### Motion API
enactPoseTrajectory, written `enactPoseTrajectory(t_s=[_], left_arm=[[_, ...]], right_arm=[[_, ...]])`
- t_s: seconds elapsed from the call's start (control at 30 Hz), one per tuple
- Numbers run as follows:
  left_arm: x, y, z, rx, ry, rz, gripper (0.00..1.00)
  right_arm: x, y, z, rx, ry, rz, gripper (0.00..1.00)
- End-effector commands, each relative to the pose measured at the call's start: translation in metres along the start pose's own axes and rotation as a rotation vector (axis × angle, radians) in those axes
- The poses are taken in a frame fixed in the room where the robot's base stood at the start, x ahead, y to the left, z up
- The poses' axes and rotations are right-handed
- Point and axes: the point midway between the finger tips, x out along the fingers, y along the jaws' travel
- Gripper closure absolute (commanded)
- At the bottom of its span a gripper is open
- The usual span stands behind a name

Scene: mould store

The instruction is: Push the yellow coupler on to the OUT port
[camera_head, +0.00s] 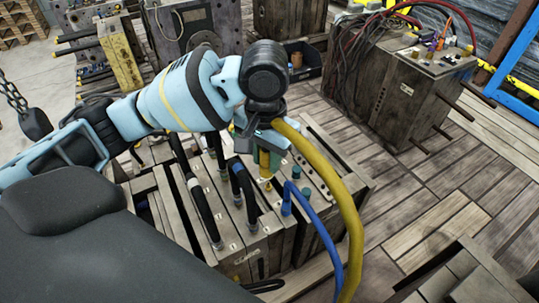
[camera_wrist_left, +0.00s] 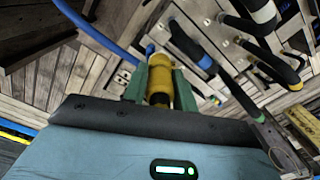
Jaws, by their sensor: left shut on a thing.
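My left gripper (camera_head: 268,155) is shut on the yellow coupler (camera_head: 264,164) and holds it upright over the top of a grey mould block (camera_head: 182,232). A thick yellow hose (camera_head: 343,190) runs from the coupler's upper end down to the right. A small brass-coloured tip (camera_head: 268,187) shows just under the coupler; I cannot tell whether it is the OUT port or the coupler's own end. In the left wrist view the yellow coupler (camera_wrist_left: 160,78) sits between the green fingers (camera_wrist_left: 161,88). No port label is readable. My right gripper is not in view.
A blue hose (camera_head: 318,228) stands on the block close to the right of the coupler. Teal caps (camera_head: 296,172) are near it. Several black hoses (camera_head: 202,208) rise from the block at left. Another mould with cables (camera_head: 402,82) stands at the back right on the plank floor.

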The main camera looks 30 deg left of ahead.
Motion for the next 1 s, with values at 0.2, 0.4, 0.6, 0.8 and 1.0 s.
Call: enactPoseTrajectory(t_s=[0.2,0.4,0.6,0.8,1.0], left_arm=[[0.015,0.001,-0.016,0.259,0.000,0.000,1.00],[0.031,-0.001,-0.032,0.529,0.001,-0.001,1.00],[0.049,-0.003,-0.047,0.798,0.001,-0.001,1.00],[0.067,-0.008,-0.060,1.066,0.001,-0.001,1.00],[0.085,-0.014,-0.073,1.332,0.000,-0.002,1.00]], right_arm=[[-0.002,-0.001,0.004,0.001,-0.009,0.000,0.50],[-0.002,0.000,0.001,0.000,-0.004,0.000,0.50],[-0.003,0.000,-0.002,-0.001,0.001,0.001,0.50],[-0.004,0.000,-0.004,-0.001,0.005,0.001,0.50],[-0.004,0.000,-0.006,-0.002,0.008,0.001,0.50]])
